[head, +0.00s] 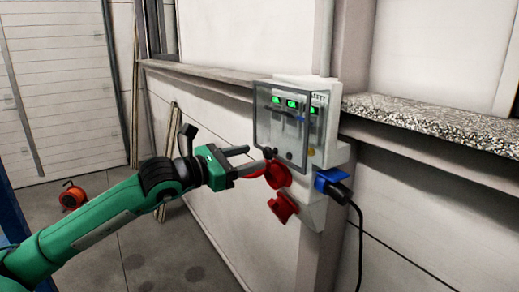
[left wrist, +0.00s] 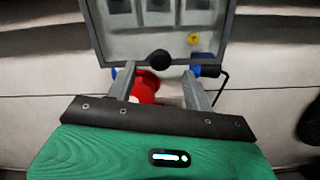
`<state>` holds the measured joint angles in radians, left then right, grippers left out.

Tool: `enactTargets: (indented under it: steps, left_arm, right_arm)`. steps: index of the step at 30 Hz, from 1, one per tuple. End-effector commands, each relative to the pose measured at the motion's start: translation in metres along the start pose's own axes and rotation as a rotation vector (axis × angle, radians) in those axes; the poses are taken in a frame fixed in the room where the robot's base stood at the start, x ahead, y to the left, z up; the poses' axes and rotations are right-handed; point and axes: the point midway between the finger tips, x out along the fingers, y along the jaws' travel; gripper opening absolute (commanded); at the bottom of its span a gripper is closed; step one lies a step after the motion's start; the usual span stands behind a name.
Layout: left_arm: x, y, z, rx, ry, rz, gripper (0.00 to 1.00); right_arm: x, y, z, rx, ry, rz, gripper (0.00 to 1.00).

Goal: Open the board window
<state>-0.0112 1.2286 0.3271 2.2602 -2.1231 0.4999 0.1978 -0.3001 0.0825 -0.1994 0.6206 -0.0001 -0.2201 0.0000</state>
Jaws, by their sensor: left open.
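The board (head: 325,152) is a white electrical box on a post. Its window (head: 262,115) is a clear panel in a grey frame, in front of switches with green lights. I cannot tell whether it stands slightly ajar. A dark round knob (head: 268,153) is at the window's lower edge; it also shows in the left wrist view (left wrist: 160,58). My left gripper (head: 257,157) is open just in front of the knob. In the left wrist view its fingertips (left wrist: 158,72) lie on both sides below the knob; contact is unclear. My right gripper is not in view.
Red sockets (head: 284,207) sit below the window, close to my left fingers. A blue plug (head: 332,184) with a hanging black cable (head: 361,235) is at the board's right. A speckled ledge (head: 435,120) juts out at right. An orange reel (head: 72,196) stands on the floor.

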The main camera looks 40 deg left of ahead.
Motion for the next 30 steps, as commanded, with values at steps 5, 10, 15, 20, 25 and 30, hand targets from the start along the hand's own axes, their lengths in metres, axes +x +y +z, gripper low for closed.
enactTargets:
  steps: [5, 10, 15, 20, 25, 30]
  left_arm:
    - [0.014, 0.001, 0.003, 0.000, 0.000, 0.000, 0.52]
    - [0.025, 0.002, 0.003, 0.000, -0.001, 0.001, 0.52]
    - [0.034, 0.001, 0.002, 0.001, 0.000, 0.001, 0.52]
    - [0.037, 0.000, 0.000, 0.002, 0.000, 0.000, 0.52]
    - [0.038, 0.000, 0.000, 0.002, 0.001, 0.000, 0.52]
    - [0.038, 0.000, 0.000, 0.002, 0.001, 0.000, 0.41]
  right_arm:
    - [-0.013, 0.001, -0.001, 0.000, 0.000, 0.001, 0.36]
    - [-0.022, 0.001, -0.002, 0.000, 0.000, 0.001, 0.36]
    - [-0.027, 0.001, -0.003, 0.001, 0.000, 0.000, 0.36]
    - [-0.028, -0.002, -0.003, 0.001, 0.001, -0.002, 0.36]
    - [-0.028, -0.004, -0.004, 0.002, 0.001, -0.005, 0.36]
    - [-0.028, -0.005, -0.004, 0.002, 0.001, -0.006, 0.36]
